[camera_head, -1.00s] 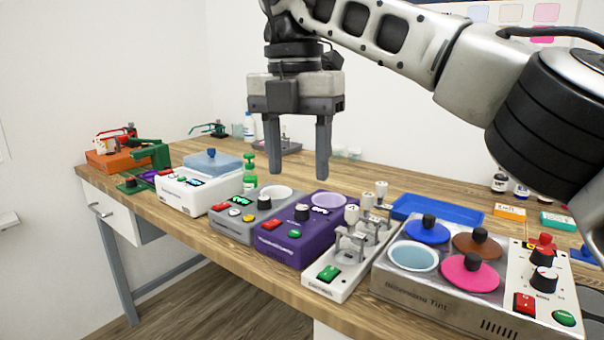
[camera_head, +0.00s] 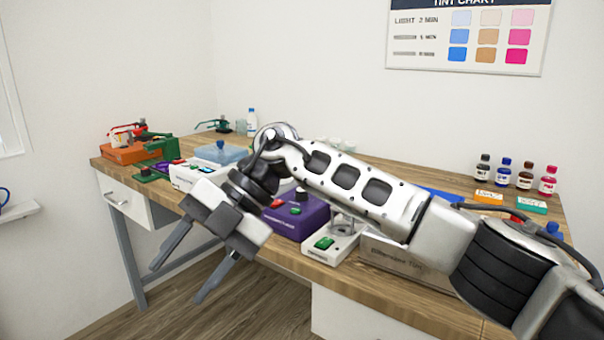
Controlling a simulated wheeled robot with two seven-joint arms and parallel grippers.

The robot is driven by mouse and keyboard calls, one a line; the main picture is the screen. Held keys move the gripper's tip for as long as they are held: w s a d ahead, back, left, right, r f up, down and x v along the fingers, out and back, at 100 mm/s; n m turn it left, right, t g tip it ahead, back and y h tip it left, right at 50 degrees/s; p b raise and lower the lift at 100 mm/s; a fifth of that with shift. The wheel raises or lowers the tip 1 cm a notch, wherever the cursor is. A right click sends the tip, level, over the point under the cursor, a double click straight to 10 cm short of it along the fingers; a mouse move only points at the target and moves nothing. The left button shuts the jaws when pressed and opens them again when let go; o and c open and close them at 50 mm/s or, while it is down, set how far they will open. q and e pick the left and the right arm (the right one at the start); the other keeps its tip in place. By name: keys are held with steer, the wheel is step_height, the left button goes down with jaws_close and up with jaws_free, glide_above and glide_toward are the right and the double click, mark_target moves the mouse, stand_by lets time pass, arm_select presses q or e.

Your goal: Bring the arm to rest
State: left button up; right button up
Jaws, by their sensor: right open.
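My right arm (camera_head: 350,185) comes in from the lower right and reaches across the bench. My right gripper (camera_head: 185,275) hangs in front of the bench's front edge, tilted down to the left. Its two fingers are spread apart with nothing between them. The floor shows behind the fingertips. My left gripper is out of view.
The wooden bench (camera_head: 268,252) carries a purple device (camera_head: 300,222), a white device with a green button (camera_head: 332,243), a white device (camera_head: 190,176) and an orange box (camera_head: 131,154). My arm covers much of a metal unit (camera_head: 385,262). Small bottles (camera_head: 503,173) stand at the back right.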

steer(key=s+a+g+y, duration=0.3)
steer(key=s+a+y, duration=0.1)
steer(key=y, duration=0.2)
steer(key=w+d+f+m+t+y+p, duration=0.1)
steer(key=w+d+f+m+t, duration=0.45)
steer(key=m+t, duration=0.75)
steer(key=w+d+f+m+t+y+p, duration=0.1)
steer(key=w+d+f+m+t, duration=0.1)
steer(key=d+m+t, duration=0.9)
steer(key=s+d+f+m+g+h, duration=0.2)
steer(key=s+d+f+m+h, duration=0.3)
steer(key=f, duration=0.5)
steer(key=s+d+f+m+g+h+p, duration=0.1)
steer(key=s+d+f+m+h, duration=0.4)
steer(key=s+d+f, duration=0.5)
steer(key=shift+s+d+f+g+h, duration=0.3)
steer(key=shift+s+f+g+h, duration=0.45)
steer(key=shift+h, duration=0.45)
